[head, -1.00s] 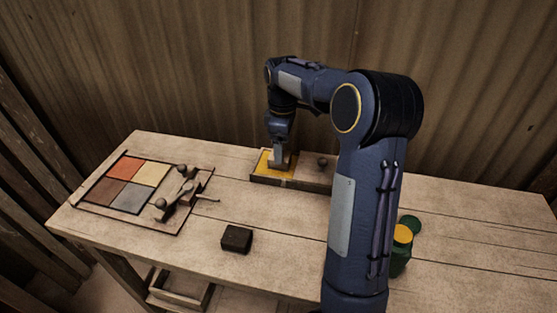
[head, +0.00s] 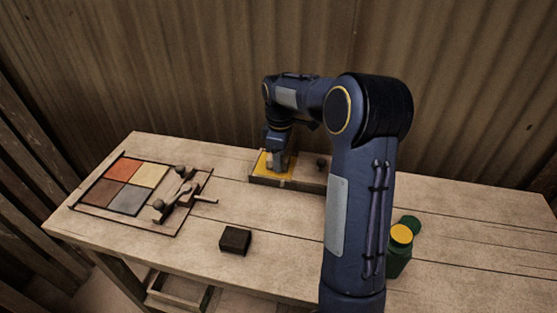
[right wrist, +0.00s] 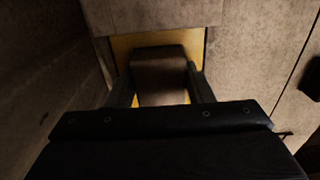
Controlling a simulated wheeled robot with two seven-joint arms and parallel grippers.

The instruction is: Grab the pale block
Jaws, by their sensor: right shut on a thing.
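My right gripper (head: 277,168) is down at the yellow pad in a shallow wooden tray (head: 312,183) at the back of the table. In the right wrist view its two fingers (right wrist: 161,88) are shut on the sides of a block (right wrist: 159,72), which looks dull beige-brown in the shade. I take it for the pale block. Yellow (right wrist: 123,46) shows around and beneath it. In the head view the gripper mostly hides the block, and I cannot tell whether it still touches the pad. My left gripper is not in view.
A dark block (head: 235,240) sits near the front edge. Green jars (head: 399,262) with one yellow top stand right of my arm. A corrugated wall rises behind.

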